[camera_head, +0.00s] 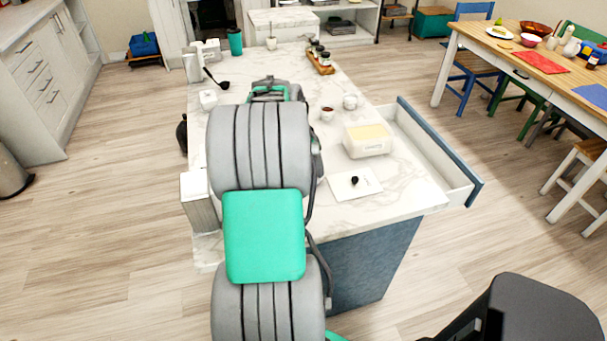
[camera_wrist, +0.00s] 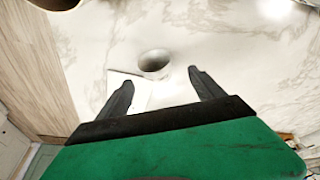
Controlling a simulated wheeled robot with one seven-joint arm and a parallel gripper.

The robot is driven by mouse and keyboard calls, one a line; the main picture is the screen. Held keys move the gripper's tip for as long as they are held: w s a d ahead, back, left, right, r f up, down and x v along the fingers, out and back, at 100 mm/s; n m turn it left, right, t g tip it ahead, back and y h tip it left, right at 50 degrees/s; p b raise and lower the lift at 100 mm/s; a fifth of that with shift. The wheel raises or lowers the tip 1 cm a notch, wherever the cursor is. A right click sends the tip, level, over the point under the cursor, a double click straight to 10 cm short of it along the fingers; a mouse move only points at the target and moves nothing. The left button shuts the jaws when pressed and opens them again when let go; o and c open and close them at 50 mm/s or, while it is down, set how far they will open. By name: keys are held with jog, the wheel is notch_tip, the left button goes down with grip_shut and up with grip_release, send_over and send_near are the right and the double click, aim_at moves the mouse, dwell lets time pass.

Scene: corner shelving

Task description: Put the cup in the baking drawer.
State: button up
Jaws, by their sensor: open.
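In the wrist view a pale round cup (camera_wrist: 154,62) stands on the marble top, just beyond my fingertips and roughly centred between them. My gripper (camera_wrist: 160,80) is open, its two dark fingers apart with nothing between them. In the head view my arm hides the fingers, and I cannot tell which item there is this cup. A small white cup with dark contents (camera_head: 327,114) stands right of my arm. An open, white-lined drawer (camera_head: 425,146) with a blue front sticks out from the island's right side. Its visible inside looks empty.
The marble island (camera_head: 405,190) holds a butter box (camera_head: 367,140), a white board (camera_head: 354,184) with a small dark item, a round white pot (camera_head: 350,101), a ladle (camera_head: 217,80), a teal tumbler (camera_head: 235,41) and a jar rack (camera_head: 320,58). A dining table (camera_head: 490,40) stands at right.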

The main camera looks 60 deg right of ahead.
aim_at(313, 174)
jog(key=x, duration=0.4)
jog(key=p+x, duration=0.1)
jog(key=x, duration=0.1)
jog(key=shift+s+d+f, duration=0.1)
jog(key=shift+s+f, duration=0.1)
jog(key=shift+s, duration=0.2)
jog(key=shift+c, duration=0.3)
jog(key=shift+r, duration=0.15)
jog(key=c, duration=1.6)
